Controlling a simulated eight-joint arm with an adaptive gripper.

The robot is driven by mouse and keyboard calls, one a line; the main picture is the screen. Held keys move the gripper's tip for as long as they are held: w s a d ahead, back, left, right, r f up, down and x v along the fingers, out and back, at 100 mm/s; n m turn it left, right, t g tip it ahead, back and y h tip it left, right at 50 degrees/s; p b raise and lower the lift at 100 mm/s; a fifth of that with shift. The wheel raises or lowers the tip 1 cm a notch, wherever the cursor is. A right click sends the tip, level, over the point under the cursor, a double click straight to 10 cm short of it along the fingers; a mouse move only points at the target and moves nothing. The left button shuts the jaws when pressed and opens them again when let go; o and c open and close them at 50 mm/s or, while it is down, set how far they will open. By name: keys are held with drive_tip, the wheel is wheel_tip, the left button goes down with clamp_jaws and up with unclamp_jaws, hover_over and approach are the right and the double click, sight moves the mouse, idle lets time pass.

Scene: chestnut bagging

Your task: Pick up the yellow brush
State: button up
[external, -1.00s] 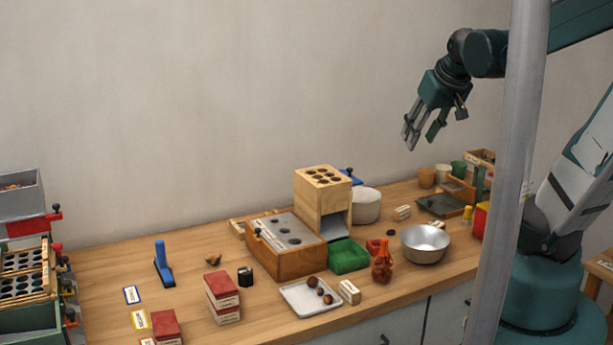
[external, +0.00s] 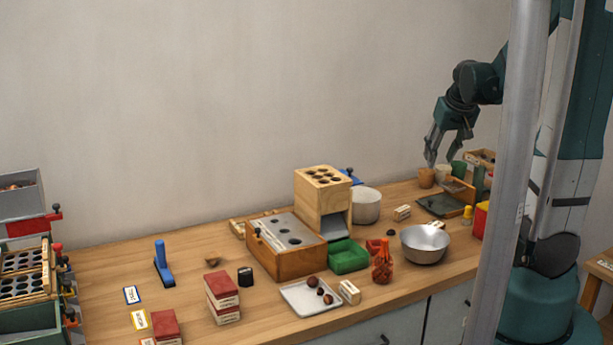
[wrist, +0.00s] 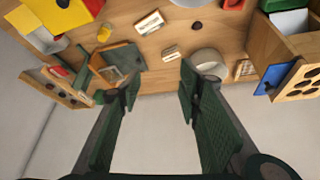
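A small upright yellow piece (external: 467,212), which may be the yellow brush, stands right of the metal bowl on the bench. It is too small to make out bristles. A small yellow piece also shows at the upper left of the wrist view (wrist: 103,33), beyond and left of the fingers. My gripper (external: 441,161) hangs above the back right of the bench, pointing down, behind and left of the yellow piece. In the wrist view my gripper (wrist: 158,88) has its two fingers spread wide with nothing between them.
A metal bowl (external: 425,244), a pale pot (external: 365,205) and a dark green tray (external: 440,206) stand nearby. A wooden tower with holes (external: 322,202) rises to the left. Small cups (external: 427,178) are near the fingertips. A grey post hides part of the right side.

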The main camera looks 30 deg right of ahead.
drive_tip(key=w+d+f+m+b, duration=0.1)
drive_tip(key=w+d+f+b, duration=0.1)
drive_tip(key=d+f, duration=0.7)
drive_tip(key=m+g, duration=0.1)
approach(470, 207)
drive_tip(key=w+f, duration=0.2)
drive_tip(key=shift+s+f+b, duration=0.35)
drive_tip(key=shift+f+b, duration=0.15)
drive_tip(key=shift+b+x, duration=0.35)
drive_tip(key=shift+x, duration=0.95)
drive_tip(key=shift+f, duration=0.1)
drive_tip(key=shift+b+x, duration=0.9)
drive_tip(key=shift+x, duration=1.6)
drive_tip(key=shift+d, duration=0.2)
